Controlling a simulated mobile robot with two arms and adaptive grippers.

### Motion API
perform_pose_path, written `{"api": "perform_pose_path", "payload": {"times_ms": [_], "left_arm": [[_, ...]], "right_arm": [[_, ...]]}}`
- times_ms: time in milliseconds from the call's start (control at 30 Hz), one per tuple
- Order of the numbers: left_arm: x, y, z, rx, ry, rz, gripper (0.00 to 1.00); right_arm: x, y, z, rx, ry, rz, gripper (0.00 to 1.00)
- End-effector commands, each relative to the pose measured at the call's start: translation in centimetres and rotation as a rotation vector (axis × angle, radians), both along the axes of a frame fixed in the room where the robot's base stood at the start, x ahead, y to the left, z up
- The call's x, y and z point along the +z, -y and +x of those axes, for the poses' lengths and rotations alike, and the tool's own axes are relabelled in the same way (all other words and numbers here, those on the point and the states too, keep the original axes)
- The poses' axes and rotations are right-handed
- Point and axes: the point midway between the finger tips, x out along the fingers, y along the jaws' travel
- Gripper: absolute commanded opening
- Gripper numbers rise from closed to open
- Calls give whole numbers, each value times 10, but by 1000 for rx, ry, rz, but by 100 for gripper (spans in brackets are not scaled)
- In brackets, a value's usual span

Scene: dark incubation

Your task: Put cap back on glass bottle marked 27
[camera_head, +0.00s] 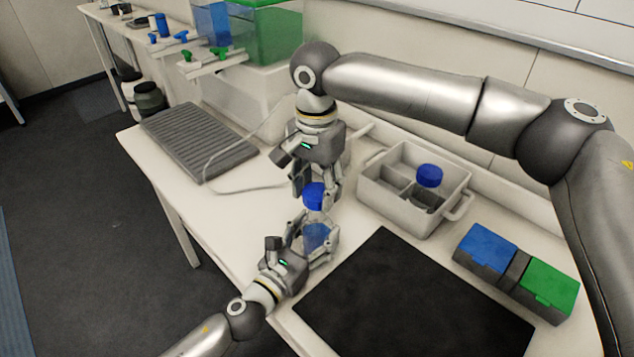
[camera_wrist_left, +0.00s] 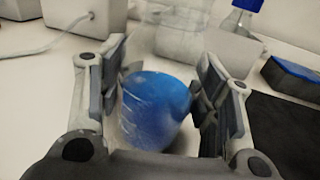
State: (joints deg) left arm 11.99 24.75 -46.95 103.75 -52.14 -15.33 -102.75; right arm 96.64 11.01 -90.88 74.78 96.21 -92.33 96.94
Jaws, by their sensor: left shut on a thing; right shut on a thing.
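A glass bottle with blue contents (camera_head: 316,236) stands between the fingers of my left gripper (camera_head: 308,243), which is shut on it. In the left wrist view the bottle's blue body (camera_wrist_left: 155,108) fills the space between the fingers. Its marking is not readable. A blue cap (camera_head: 314,196) is at the fingertips of my right gripper (camera_head: 317,192), which is shut on it and points down from above. The cap is over the bottle's top. I cannot tell whether it touches the neck, which is partly hidden by the fingers.
A white divided crate (camera_head: 402,214) at right holds another blue-capped bottle (camera_head: 429,176). A black mat (camera_head: 412,305) lies in front, with a blue and green box (camera_head: 515,272) to its right. A grey ridged plate (camera_head: 197,140) and cable lie left. Green and blue tanks (camera_head: 270,32) stand behind.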

Motion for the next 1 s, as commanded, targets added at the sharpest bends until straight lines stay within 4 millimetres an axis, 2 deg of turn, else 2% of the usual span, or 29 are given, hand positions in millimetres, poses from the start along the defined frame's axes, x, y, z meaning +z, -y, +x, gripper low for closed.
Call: {"api": "perform_pose_path", "payload": {"times_ms": [533, 833, 1000], "left_arm": [[0, 0, 0, 1, 0, 0, 16], [0, 0, 0, 0, 1, 1, 16], [0, 0, 0, 0, 1, 1, 16]], "right_arm": [[-2, 0, 0, -1, 1, 0, 34], [-17, 0, 0, -1, 1, 1, 34], [-19, 0, 1, -1, 2, 1, 34]]}}
